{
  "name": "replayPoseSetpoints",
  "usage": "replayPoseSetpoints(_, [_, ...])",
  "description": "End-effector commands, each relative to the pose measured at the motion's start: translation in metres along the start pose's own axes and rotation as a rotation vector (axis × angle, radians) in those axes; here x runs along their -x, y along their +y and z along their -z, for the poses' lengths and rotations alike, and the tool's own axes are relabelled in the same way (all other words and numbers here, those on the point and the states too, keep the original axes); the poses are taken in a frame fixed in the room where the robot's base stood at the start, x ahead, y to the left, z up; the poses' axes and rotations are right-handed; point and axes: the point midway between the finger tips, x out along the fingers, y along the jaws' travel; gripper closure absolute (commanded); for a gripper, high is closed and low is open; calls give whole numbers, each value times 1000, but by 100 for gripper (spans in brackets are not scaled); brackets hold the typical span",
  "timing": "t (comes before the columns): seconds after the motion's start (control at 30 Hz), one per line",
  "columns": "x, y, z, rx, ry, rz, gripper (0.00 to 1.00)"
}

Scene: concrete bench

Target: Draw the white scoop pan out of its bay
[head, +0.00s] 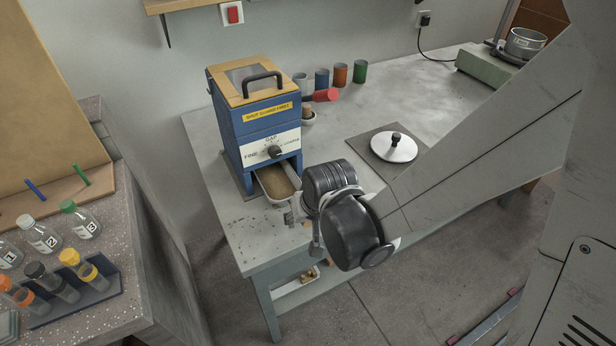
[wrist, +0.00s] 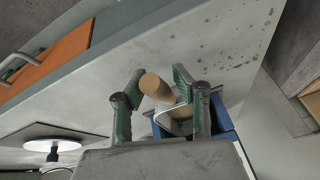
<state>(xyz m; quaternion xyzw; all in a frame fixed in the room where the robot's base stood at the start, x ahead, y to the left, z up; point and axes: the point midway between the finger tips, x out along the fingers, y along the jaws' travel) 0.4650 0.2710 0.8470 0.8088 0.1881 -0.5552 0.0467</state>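The blue mill (head: 237,118) with a wooden top stands on the concrete bench. The white scoop pan (head: 264,194), holding brown grounds, sits in the low bay at its front, with its front part showing outside. My gripper (head: 300,208) is just in front of the pan. In the wrist view, my gripper (wrist: 158,72) has its two green-padded fingers apart, with the pan's tan round handle (wrist: 152,84) between them. I see no clear grip on it. Part of the white pan (wrist: 182,112) shows behind the handle. In the head view my gripper hides the handle.
A speckled counter (head: 130,235) with bottles and a tube rack is at left. The bench's front edge is close beneath my gripper.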

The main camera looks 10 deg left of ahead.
Motion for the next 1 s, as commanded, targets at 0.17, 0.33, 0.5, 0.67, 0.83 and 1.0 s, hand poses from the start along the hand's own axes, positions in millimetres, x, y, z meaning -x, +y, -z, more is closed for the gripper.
replayPoseSetpoints(0.17, [20, 0, -1, 0, 0, 0, 73])
replayPoseSetpoints(0.33, [35, 10, -30, -2, 0, 0, 73])
replayPoseSetpoints(0.5, [49, 22, -61, -2, 0, 0, 73])
replayPoseSetpoints(0.67, [60, 30, -85, -1, 0, 0, 73])
replayPoseSetpoints(0.83, [67, 35, -99, -1, 0, -1, 73])
replayPoseSetpoints(1.0, [69, 37, -104, -1, 0, 0, 73])
